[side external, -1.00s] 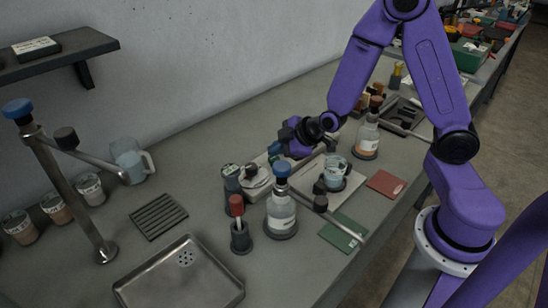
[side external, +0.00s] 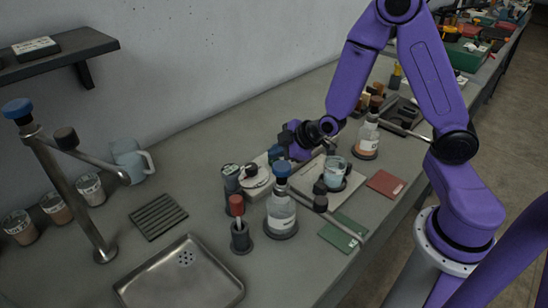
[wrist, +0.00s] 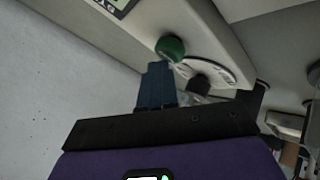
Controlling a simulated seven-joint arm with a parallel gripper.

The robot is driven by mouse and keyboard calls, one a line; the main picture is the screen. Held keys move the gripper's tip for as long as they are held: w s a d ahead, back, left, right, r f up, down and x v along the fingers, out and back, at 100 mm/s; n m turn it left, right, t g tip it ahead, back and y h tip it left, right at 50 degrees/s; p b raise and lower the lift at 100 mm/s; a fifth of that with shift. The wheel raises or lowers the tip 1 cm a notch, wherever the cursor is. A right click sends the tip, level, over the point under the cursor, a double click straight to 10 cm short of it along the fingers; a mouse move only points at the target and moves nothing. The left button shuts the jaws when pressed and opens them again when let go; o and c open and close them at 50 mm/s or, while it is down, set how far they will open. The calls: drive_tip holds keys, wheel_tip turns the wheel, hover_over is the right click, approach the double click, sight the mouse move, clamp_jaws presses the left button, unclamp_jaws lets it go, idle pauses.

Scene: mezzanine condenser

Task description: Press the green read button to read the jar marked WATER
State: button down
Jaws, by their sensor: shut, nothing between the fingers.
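The green button (wrist: 170,47) shows in the wrist view on a pale instrument housing (wrist: 105,32). My gripper (wrist: 157,72) is shut and empty, its blue fingertips right at the button's lower edge. I cannot tell whether they touch it. In the side view my gripper (side external: 277,152) points down at the pale instrument near the wall, and the button is hidden there. A glass jar of pale blue liquid (side external: 335,173) stands on the light platform in front of my gripper. I cannot read a WATER mark on it.
A blue-capped bottle (side external: 281,212) and a red-topped dropper holder (side external: 240,236) stand in front. An orange-labelled bottle (side external: 367,138) stands to the right. Green (side external: 343,232) and red (side external: 386,184) plates lie near the bench edge. A metal sink (side external: 180,280) is at left.

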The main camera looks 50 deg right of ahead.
drive_tip(key=shift+f, duration=0.15)
idle(0.4)
drive_tip(key=shift+r, duration=1.1)
wheel_tip(320, 180, up, 5)
idle(0.8)
